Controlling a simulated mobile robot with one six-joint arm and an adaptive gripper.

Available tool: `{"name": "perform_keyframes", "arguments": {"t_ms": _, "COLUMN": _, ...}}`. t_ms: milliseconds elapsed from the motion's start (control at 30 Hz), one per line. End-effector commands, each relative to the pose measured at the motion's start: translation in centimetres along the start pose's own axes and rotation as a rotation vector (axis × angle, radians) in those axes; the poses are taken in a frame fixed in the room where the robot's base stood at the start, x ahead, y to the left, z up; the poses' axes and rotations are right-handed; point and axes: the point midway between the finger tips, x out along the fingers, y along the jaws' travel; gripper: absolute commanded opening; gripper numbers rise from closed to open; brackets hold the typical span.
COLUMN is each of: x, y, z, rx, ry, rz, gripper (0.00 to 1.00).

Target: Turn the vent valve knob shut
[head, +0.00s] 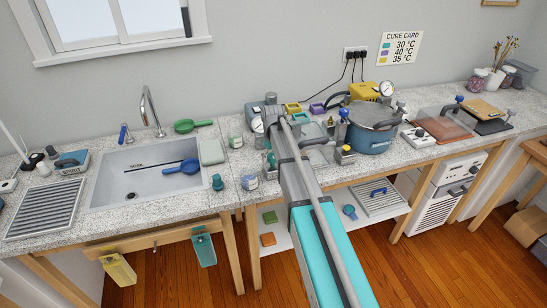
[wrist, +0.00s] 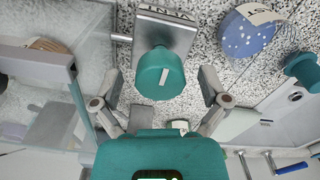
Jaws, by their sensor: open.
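The vent valve knob (wrist: 161,76) is a teal round knob with a short white line on its top. It stands by a grey metal plate (wrist: 178,32) marked VENT. In the wrist view my gripper (wrist: 160,88) is open, with one finger to the left and one to the right of the knob. Gaps show between both fingers and the knob. In the head view a small teal piece (head: 272,159) shows beside my arm and seems to be this knob. My arm hides most of the gripper there.
A blue speckled jar (wrist: 246,36) and another teal knob (wrist: 301,69) lie to the right in the wrist view. A clear panel (wrist: 35,100) stands close on the left. The sink (head: 140,176) is left of my arm; the blue pressure pot (head: 371,132) is right.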

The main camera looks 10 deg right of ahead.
Motion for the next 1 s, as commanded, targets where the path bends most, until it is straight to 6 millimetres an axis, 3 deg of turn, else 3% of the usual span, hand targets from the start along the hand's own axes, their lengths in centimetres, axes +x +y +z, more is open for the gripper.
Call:
{"name": "perform_keyframes", "arguments": {"t_ms": 467, "x": 0.00, "y": -0.02, "z": 0.00, "rx": 0.068, "ry": 0.000, "rz": 0.000, "gripper": 0.95}}
{"name": "perform_keyframes", "arguments": {"t_ms": 1000, "x": 0.00, "y": -0.16, "z": -0.04, "rx": 0.401, "ry": 0.000, "rz": 0.000, "gripper": 0.95}}
